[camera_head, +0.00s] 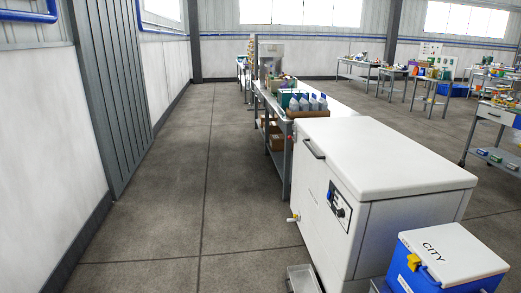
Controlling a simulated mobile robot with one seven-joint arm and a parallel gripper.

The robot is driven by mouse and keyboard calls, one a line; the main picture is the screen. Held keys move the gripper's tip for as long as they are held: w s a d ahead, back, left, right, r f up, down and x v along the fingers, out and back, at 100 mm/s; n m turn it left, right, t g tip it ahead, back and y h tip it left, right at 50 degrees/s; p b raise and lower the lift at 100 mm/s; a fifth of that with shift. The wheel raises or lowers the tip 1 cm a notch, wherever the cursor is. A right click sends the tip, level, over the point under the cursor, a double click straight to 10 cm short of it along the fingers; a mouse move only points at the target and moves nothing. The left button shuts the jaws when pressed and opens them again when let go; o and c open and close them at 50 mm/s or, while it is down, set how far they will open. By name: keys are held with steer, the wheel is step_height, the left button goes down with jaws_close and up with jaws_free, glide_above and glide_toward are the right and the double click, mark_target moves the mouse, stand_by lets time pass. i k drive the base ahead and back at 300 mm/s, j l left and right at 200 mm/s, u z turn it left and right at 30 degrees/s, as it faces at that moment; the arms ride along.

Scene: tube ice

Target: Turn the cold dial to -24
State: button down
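A white chest freezer (385,155) with a closed lid stands right of centre in the head view. A dark control panel (339,205) is on its left-facing side. A round dark dial (341,212) shows on the panel's lower right part. The panel is seen at a slant, and its markings and the dial's setting are too small to read. My gripper is not in view.
A blue cooler with a white lid marked CITY (447,257) stands at the front right. A small grey tray (302,279) lies on the floor beside the freezer. A long loaded table (337,108) is behind it. The floor (190,195) to the left is clear.

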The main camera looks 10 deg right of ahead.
mark_target(340, 213)
steer(key=i+z, duration=0.35)
steer(key=i, duration=0.2)
steer(key=i+j+z, duration=0.1)
steer(key=i+z, duration=0.25)
steer(key=i, duration=0.2)
steer(key=i+z, duration=0.25)
steer(key=i, duration=0.25)
